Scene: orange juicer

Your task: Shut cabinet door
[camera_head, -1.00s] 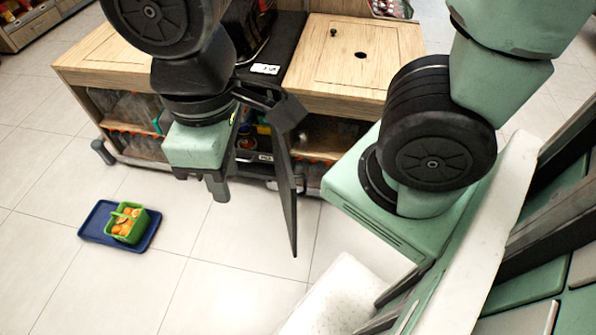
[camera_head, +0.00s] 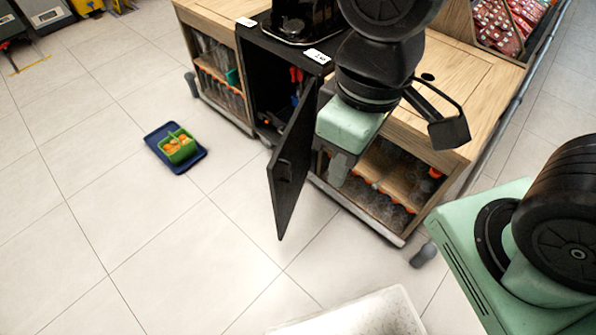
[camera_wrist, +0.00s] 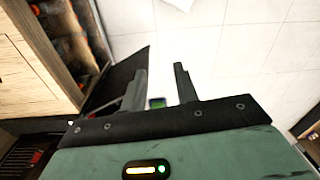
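The black cabinet door (camera_head: 292,165) stands open, swung out from the black cabinet (camera_head: 262,75) toward me. The inside of the cabinet is exposed, with some red items in it. My gripper (camera_head: 341,170) points downward just right of the door, on its outer side. In the wrist view the two fingers (camera_wrist: 161,80) are apart with nothing held between them. The dark door panel (camera_wrist: 118,78) shows there beside the left finger. I cannot tell whether the finger touches it.
Wooden counters with shelves stand left (camera_head: 222,75) and right (camera_head: 385,185) of the cabinet. A blue tray (camera_head: 160,151) with a green basket (camera_head: 181,150) of oranges lies on the floor to the left. The tiled floor before the door is clear. A white speckled surface (camera_head: 365,315) is at the bottom.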

